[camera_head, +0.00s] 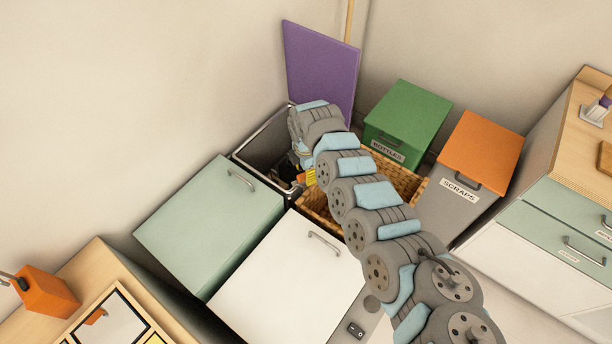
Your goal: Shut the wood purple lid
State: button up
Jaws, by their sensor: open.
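The purple lid (320,66) stands raised, close to upright, against the back wall near the corner. It appears to belong to the dark-lined bin (262,146) below it, whose top is open. My arm reaches in from the lower right, and my gripper (301,166) is over the right side of that bin, below the lid. The gripper is open, though its fingers are small and partly hidden by my arm. A small yellow thing shows beside the fingers. I cannot tell whether the gripper touches anything.
A pale green lid (210,225) and a white lid (285,275) are shut in front. A wicker basket (400,178) stands right of the bin. Behind it are a green bottles bin (408,115) and an orange-lidded scraps bin (480,150). Drawers (560,220) stand at right.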

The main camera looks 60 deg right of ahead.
jog(key=shift+f, duration=0.5)
grip_shut()
